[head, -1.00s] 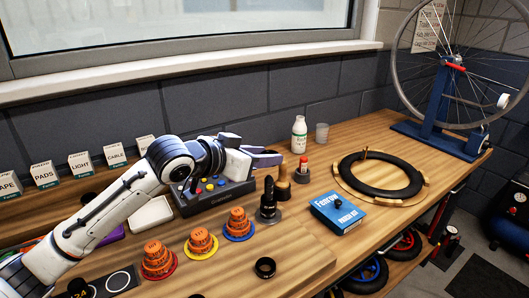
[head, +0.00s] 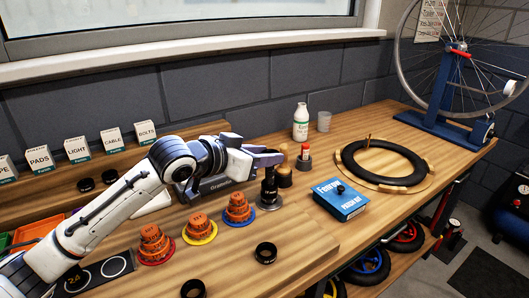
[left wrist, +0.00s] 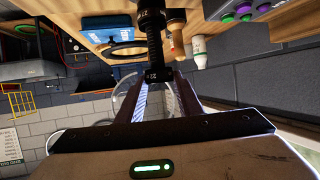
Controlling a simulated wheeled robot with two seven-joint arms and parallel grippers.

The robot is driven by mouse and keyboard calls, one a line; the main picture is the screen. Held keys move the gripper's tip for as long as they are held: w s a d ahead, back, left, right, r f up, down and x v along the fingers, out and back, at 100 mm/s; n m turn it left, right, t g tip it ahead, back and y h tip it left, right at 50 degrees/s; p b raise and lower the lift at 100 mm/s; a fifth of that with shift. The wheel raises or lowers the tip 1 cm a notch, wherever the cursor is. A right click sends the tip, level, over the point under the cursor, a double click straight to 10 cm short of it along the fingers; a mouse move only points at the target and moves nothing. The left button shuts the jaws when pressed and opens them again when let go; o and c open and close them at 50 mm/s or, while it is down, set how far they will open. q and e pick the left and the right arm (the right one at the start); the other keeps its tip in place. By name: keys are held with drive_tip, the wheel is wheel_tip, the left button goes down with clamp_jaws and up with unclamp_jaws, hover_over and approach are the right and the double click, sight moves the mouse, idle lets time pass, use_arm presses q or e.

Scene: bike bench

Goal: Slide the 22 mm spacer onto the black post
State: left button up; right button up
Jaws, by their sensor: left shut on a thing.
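The black post (head: 269,190) stands upright on a round grey base on the bench. My left gripper (head: 268,157) is directly at the top of the post in the head view. In the left wrist view, which is upside down, my left gripper (left wrist: 157,93) is shut on a small black spacer (left wrist: 158,76) with pale digits on its side, too small to read surely. The black post (left wrist: 152,25) runs in line with the spacer, its tip at or against it. I cannot tell whether the spacer is around the tip or just above it. My right gripper is not in view.
Loose black rings (head: 265,253) lie on the front of the bench. Orange stepped stacks (head: 238,209) stand left of the post. A wooden-topped holder (head: 285,177) and a red-capped bottle (head: 305,152) stand close behind it. A blue box (head: 341,199) lies to the right.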

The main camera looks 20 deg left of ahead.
sight(267, 176)
use_arm(q)
drive_tip(key=shift+f+b, duration=0.85)
drive_tip(key=shift+f, duration=2.1)
drive_tip(key=shift+f, duration=0.1)
drive_tip(key=o, duration=1.1)
drive_tip(key=v, duration=1)
drive_tip(key=shift+b, duration=0.45)
drive_tip(key=shift+s, duration=0.1)
